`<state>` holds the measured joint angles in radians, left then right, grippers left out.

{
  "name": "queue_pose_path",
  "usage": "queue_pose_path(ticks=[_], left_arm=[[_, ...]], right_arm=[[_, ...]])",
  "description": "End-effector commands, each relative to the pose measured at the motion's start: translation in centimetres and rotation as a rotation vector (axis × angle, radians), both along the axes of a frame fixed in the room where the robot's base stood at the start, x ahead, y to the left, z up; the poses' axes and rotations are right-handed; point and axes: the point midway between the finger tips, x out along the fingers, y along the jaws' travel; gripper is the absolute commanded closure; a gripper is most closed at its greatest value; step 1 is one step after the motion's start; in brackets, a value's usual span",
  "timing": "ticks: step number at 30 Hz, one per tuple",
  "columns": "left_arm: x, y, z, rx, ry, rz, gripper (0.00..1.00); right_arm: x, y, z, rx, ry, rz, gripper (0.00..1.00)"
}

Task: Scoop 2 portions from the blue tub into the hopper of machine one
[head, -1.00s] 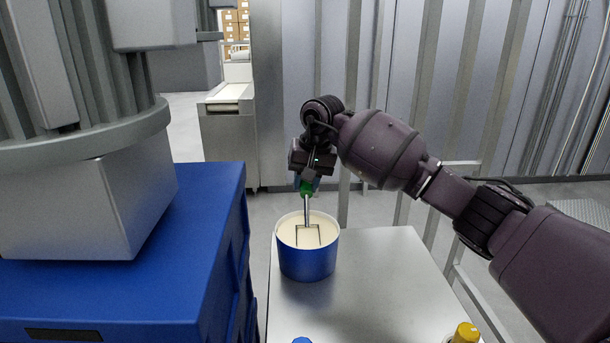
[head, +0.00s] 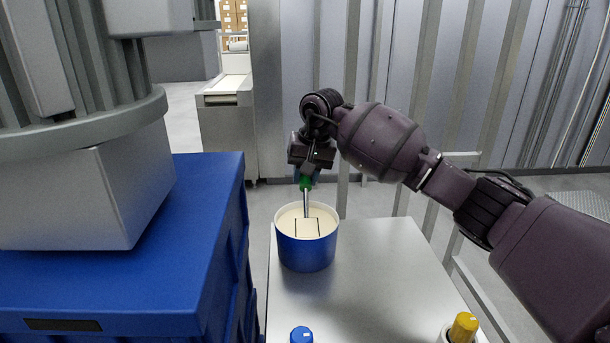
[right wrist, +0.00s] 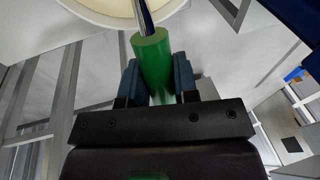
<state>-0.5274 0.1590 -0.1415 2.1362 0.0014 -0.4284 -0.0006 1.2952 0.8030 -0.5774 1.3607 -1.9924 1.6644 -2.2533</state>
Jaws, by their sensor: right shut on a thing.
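The blue tub (head: 307,253) stands on the metal table and holds a pale cream filling (head: 292,219). My right gripper (head: 307,174) is above the tub, shut on the green handle of a scoop (head: 306,184). The scoop's metal shaft points down into the tub, and its lower end sits in or at the filling; how deep, I cannot tell. In the right wrist view the green handle (right wrist: 154,65) is between the two fingers, with the tub's rim beyond it. My left gripper is not in view. I cannot tell whether the hopper of machine one shows.
The metal table (head: 370,270) is mostly clear right of the tub. A blue-capped bottle (head: 301,335) and a yellow-capped one (head: 463,327) stand at its near edge. A large blue cabinet (head: 120,260) with grey machinery (head: 85,195) is at left. Railings (head: 450,120) stand behind.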

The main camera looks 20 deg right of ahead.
Motion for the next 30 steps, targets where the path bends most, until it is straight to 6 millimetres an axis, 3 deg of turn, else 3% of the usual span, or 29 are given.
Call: queue_pose_path(ticks=[8, 30], left_arm=[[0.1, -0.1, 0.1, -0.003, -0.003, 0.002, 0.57], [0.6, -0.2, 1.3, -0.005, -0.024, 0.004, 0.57]], right_arm=[[0.0, 0.0, 0.4, 0.0, -0.002, 0.0, 1.0], [0.0, 0.0, 5.2, 0.0, -0.003, 0.0, 1.0]])
